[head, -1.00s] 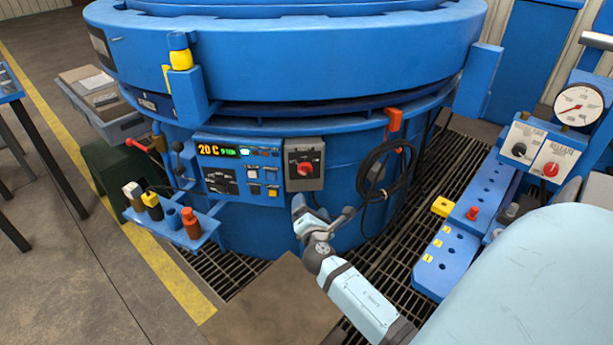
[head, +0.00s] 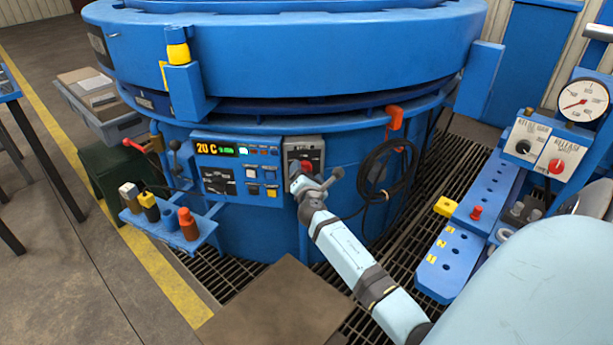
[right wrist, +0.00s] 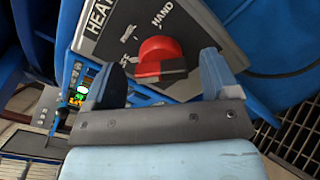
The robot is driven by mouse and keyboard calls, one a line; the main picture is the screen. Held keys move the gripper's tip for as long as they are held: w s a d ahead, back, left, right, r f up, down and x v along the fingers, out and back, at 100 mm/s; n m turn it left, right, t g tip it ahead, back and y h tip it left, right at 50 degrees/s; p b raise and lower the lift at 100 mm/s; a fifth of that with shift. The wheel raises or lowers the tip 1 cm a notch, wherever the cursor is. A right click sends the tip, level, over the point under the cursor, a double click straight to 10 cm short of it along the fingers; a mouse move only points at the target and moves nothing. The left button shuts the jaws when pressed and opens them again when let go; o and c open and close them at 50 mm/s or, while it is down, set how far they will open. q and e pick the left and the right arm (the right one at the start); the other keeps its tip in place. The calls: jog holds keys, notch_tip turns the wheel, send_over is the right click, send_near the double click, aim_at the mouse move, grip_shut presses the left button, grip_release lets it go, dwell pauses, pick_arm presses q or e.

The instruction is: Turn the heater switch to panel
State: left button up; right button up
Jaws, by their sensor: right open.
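The heater switch is a red knob (right wrist: 158,48) on a grey plate (right wrist: 105,45) in the right wrist view. HAND is lettered on the plate, and the heading starting HEAT is partly cut off. Which label the knob points to is unclear. In the head view, the grey switch box (head: 303,148) is on the furnace front, its lower part and knob partly hidden by my right gripper (head: 314,182). My right gripper (right wrist: 161,62) is open, with one finger on either side of the knob in the wrist view; contact is not clear. My left gripper is not in view.
The control panel (head: 236,150) with a lit display is just left of the switch box. A coiled black cable (head: 388,170) hangs to the right. A blue gauge stand (head: 480,220) is at right.

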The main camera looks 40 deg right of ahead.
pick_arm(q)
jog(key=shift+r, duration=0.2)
pick_arm(e)
jog(key=shift+w+d, duration=0.15)
jog(key=c, duration=0.9)
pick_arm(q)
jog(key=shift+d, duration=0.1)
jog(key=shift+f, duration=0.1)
pick_arm(e)
jog(key=shift+f+m, duration=0.1)
jog(key=shift+m, duration=0.2)
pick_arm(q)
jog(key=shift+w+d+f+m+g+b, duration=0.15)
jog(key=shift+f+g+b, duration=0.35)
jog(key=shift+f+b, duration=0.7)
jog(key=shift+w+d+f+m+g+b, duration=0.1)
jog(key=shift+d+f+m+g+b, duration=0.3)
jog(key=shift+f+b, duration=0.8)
pick_arm(e)
jog(key=shift+f+m, duration=0.2)
jog(key=shift+m, duration=4.5)
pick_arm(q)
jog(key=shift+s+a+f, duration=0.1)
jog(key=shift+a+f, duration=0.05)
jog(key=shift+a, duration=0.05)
